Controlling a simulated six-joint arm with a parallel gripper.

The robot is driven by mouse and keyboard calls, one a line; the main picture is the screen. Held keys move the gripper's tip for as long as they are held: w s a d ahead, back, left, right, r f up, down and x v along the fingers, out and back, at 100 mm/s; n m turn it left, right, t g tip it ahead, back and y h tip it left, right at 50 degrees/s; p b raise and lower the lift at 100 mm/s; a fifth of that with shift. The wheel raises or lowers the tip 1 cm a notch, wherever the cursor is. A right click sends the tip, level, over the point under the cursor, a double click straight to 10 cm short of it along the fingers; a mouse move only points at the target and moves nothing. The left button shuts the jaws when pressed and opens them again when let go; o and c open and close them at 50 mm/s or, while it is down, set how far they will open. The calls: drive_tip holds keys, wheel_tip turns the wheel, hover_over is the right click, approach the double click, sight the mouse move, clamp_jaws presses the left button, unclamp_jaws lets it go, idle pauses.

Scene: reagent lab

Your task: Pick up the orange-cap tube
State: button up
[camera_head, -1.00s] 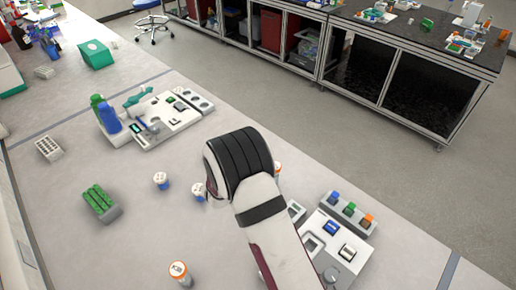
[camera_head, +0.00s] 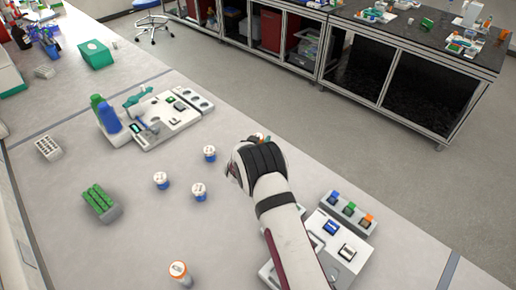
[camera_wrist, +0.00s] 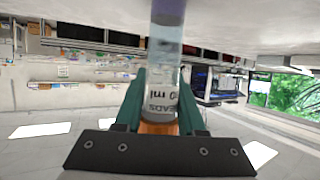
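In the wrist view, my gripper (camera_wrist: 160,112) has its two green fingers closed on either side of the orange cap (camera_wrist: 158,128) of a clear, labelled tube (camera_wrist: 162,92). The tube's far end looks bluish-purple. In the head view, my gripper (camera_head: 260,142) is right of the bench's middle, and its fingers are mostly hidden behind my wrist, with a bit of orange and green showing past it. I cannot tell whether the tube touches the bench. Another orange-capped container (camera_head: 180,272) with a white top stands at the front left, away from my gripper.
Three blue-and-white containers stand left of my gripper (camera_head: 161,180) (camera_head: 199,191) (camera_head: 209,153). A device with coloured blocks (camera_head: 347,212) is at the lower right, partly under my arm. A green rack (camera_head: 98,202) is left. A white instrument (camera_head: 170,115) stands further back.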

clamp_jaws()
